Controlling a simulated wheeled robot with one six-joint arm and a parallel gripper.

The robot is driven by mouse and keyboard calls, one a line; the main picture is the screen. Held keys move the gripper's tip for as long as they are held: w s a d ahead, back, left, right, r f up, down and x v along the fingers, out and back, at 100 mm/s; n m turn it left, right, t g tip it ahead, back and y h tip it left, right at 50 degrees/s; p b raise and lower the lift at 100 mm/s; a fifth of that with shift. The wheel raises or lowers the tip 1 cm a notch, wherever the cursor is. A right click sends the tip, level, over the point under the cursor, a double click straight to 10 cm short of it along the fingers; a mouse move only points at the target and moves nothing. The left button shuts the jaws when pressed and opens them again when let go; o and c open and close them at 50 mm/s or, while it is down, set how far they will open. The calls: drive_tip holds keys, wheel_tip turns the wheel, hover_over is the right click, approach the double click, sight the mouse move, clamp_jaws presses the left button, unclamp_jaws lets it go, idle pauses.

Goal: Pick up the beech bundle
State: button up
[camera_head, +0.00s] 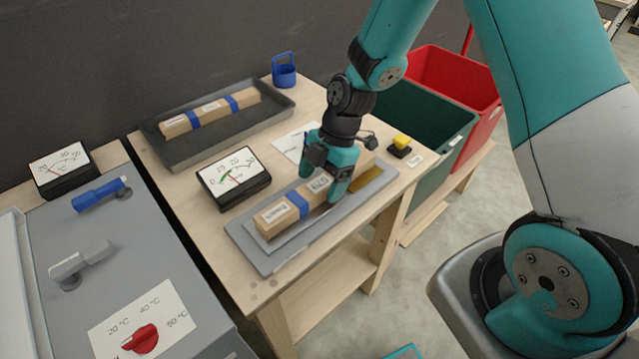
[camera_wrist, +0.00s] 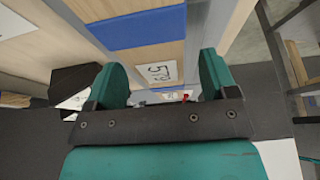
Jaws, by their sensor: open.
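A pale wood bundle with blue bands and a label that seems to read beech (camera_head: 272,219) lies on a grey scale plate (camera_head: 275,258) at the front of the wooden table. My gripper (camera_head: 320,184) is open, pointing down over the middle of this bundle, one finger on each side. In the wrist view, the bundle (camera_wrist: 150,30) with a blue band and a numbered label runs between the fingers of my gripper (camera_wrist: 163,76). Contact cannot be told. My gripper hides part of the bundle's far half.
A similar bundle (camera_head: 211,112) lies in a dark tray (camera_head: 185,153) at the back. A dial meter (camera_head: 233,178) stands beside the scale plate. A yellow-topped button (camera_head: 400,144) is to the right. Green (camera_head: 425,125) and red (camera_head: 450,78) bins stand beyond the table.

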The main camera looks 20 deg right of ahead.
drive_tip(key=shift+s+a+f, duration=0.1)
drive_tip(key=shift+a+f, duration=0.1)
drive_tip(key=shift+f, duration=0.4)
drive_tip(key=c, duration=1.3)
drive_tip(key=shift+r, duration=0.15)
